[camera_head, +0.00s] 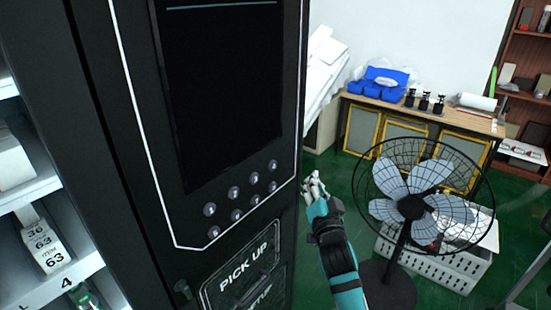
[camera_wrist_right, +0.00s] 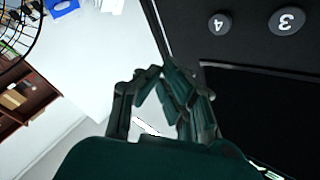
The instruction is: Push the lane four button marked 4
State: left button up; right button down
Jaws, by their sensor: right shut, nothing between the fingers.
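The button marked 4 (camera_wrist_right: 219,23) is round and dark with a white numeral, upside down at the top of the right wrist view. By its place below the screen and near the panel's right edge, it matches the upper rightmost button (camera_head: 272,165) in the head view, where numerals are too small to read. My right gripper (camera_head: 314,182) is shut and empty, to the right of the button panel and apart from it. In the right wrist view its fingertips (camera_wrist_right: 160,72) meet near the machine's edge, clear of the button. My left gripper is not in view.
The button marked 3 (camera_wrist_right: 287,20) sits beside it. The black machine has a dark screen (camera_head: 215,90) above the buttons and a PICK UP flap (camera_head: 245,270) below. A standing fan (camera_head: 412,207) and a wooden table (camera_head: 455,121) are to the right.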

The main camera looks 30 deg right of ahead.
aim_at(272, 166)
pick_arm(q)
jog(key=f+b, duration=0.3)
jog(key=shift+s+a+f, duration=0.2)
pick_arm(e)
jog(key=w+a, duration=0.3)
jog(key=w, duration=0.4)
jog(key=shift+w+a+r, duration=0.25)
jog(key=shift+w+a, duration=0.1)
jog(key=shift+w, duration=0.05)
pick_arm(q)
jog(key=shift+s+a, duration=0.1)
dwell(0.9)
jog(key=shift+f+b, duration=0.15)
jog(key=shift+b, duration=0.15)
pick_arm(e)
jog(key=shift+w+a, duration=0.15)
jog(key=shift+w, duration=0.25)
